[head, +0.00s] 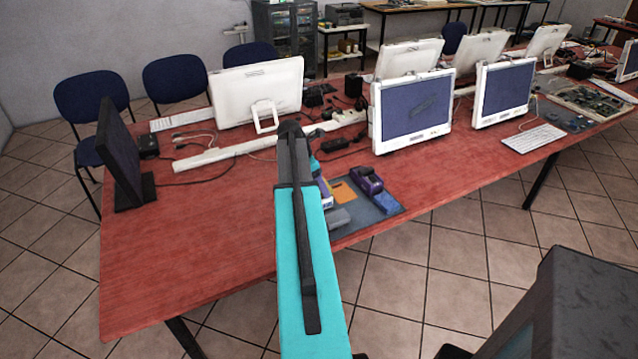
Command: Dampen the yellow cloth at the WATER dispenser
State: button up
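A flat orange-yellow piece, which looks like the yellow cloth (346,195), lies on a dark grey mat (391,208) at the table's front edge. A dark purple device (366,180) stands on the mat right of the cloth. I can read no WATER label, so I cannot tell which thing is the dispenser. A pale purple and white item (324,194) is partly hidden behind my arm. My teal and black arm reaches up the middle of the picture. My gripper's fingers do not show.
The red table (200,250) is bare at the front left. A dark monitor (119,155), white monitors (413,108), cables and a white cable channel (215,153) stand or lie around the mat. A blue block (380,204) and a grey block (340,218) are on the mat.

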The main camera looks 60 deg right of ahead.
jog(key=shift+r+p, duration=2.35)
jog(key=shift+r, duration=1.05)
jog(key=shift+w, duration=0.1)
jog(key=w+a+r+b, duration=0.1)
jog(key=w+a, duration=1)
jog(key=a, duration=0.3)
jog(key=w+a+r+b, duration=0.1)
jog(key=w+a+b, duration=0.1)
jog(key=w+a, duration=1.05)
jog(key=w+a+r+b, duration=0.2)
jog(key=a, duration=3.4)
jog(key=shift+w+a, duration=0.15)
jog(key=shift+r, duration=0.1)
